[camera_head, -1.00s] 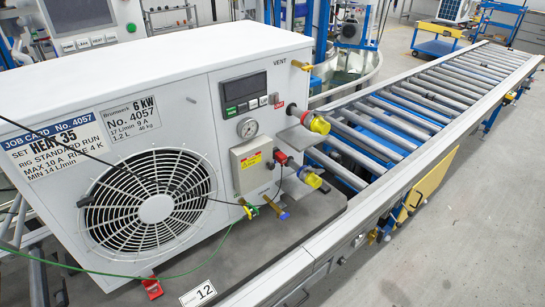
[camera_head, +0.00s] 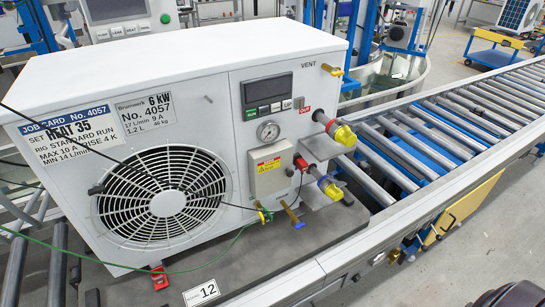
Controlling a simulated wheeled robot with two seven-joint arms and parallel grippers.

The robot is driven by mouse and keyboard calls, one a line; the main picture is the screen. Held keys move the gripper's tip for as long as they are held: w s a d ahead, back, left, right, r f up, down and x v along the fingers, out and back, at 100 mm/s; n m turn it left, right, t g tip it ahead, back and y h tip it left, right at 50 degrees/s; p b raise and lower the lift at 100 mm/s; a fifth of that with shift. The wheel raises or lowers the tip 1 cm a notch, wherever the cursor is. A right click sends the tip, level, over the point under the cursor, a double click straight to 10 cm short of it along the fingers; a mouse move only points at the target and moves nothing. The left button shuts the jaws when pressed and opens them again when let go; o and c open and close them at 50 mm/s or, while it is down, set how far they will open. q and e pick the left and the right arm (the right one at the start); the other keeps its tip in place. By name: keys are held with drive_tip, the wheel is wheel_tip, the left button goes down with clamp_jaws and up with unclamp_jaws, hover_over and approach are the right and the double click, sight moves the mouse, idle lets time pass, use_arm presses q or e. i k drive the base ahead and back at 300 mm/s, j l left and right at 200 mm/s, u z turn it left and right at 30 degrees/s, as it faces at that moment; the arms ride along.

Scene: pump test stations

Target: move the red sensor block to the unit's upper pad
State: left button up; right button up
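A small red block (camera_head: 300,162), which looks like the sensor block, sits at the right edge of the grey box (camera_head: 267,172) on the front of the white unit (camera_head: 190,60). A thin dark cable runs by it. Two pipe ends with yellow caps stick out on the right, the upper one (camera_head: 343,133) and the lower one (camera_head: 330,188). A grey plate (camera_head: 322,150) juts out under the upper pipe, and another lies under the lower one. I cannot tell which surface is the upper pad. Neither gripper's fingers show.
A roller conveyor (camera_head: 440,135) runs to the back right, with a metal rail along its front. A green cable (camera_head: 200,265) crosses in front. A dark shape (camera_head: 512,294) shows at the bottom right.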

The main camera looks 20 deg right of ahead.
sight(300, 162)
drive_tip(key=l+u, duration=0.15)
drive_tip(key=l, duration=0.3)
drive_tip(key=l+u, duration=0.1)
drive_tip(key=l, duration=0.35)
drive_tip(key=k+l+u, duration=0.15)
drive_tip(key=l, duration=0.3)
drive_tip(key=l+u, duration=0.15)
drive_tip(key=l, duration=0.3)
drive_tip(key=k+l+u, duration=0.1)
drive_tip(key=l, duration=0.35)
drive_tip(key=k+l+u, duration=0.15)
drive_tip(key=l, duration=0.3)
drive_tip(key=k+l, duration=0.1)
drive_tip(key=l, duration=0.3)
drive_tip(key=k+l, duration=0.1)
drive_tip(key=l, duration=0.3)
drive_tip(key=k+l, duration=0.1)
drive_tip(key=l, duration=0.3)
